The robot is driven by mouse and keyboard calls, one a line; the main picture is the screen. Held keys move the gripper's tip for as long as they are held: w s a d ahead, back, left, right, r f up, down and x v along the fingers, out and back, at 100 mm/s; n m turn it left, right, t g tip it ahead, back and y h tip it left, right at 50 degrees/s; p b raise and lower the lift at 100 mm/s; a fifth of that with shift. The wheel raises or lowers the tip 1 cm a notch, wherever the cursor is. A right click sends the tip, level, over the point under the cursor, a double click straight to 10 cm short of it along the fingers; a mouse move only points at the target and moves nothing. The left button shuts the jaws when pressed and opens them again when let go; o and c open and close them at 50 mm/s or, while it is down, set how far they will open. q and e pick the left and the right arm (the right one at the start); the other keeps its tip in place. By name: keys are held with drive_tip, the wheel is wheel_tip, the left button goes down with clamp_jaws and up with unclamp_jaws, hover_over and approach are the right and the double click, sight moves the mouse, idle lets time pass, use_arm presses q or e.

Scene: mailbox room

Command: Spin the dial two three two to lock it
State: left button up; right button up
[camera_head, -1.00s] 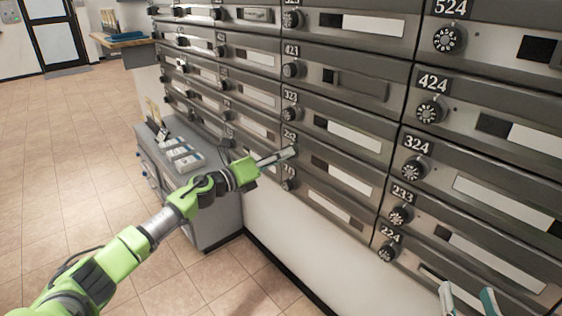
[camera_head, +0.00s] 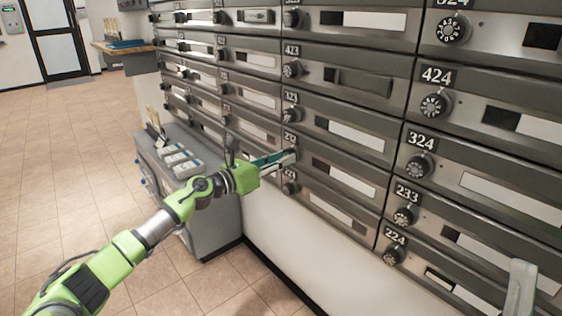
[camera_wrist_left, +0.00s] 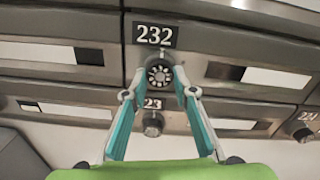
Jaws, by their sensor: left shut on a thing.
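The mailbox labelled 232 (camera_wrist_left: 155,34) has a round black dial (camera_wrist_left: 159,73) with white marks, just under its number plate in the left wrist view. My left gripper (camera_wrist_left: 160,88) has its two teal and grey fingers on either side of this dial, and the fingertips are shut on it. In the head view the left gripper (camera_head: 291,156) reaches the mailbox wall just below the 232 plate (camera_head: 290,140), and its fingers hide most of the dial. Part of my right gripper (camera_head: 520,288) shows at the lower right; its opening cannot be made out.
Other mailboxes with dials surround it, with the 323 dial (camera_head: 291,115) above and another dial (camera_wrist_left: 153,124) below. A grey cabinet (camera_head: 213,221) with small items on top stands left of the wall, near my left arm. Tiled floor (camera_head: 75,190) is open at the left.

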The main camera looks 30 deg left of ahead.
use_arm(q)
drive_tip(key=shift+f, duration=0.15)
drive_tip(key=o, duration=1.1)
drive_tip(key=shift+s, duration=0.1)
drive_tip(key=shift+v, duration=5.9)
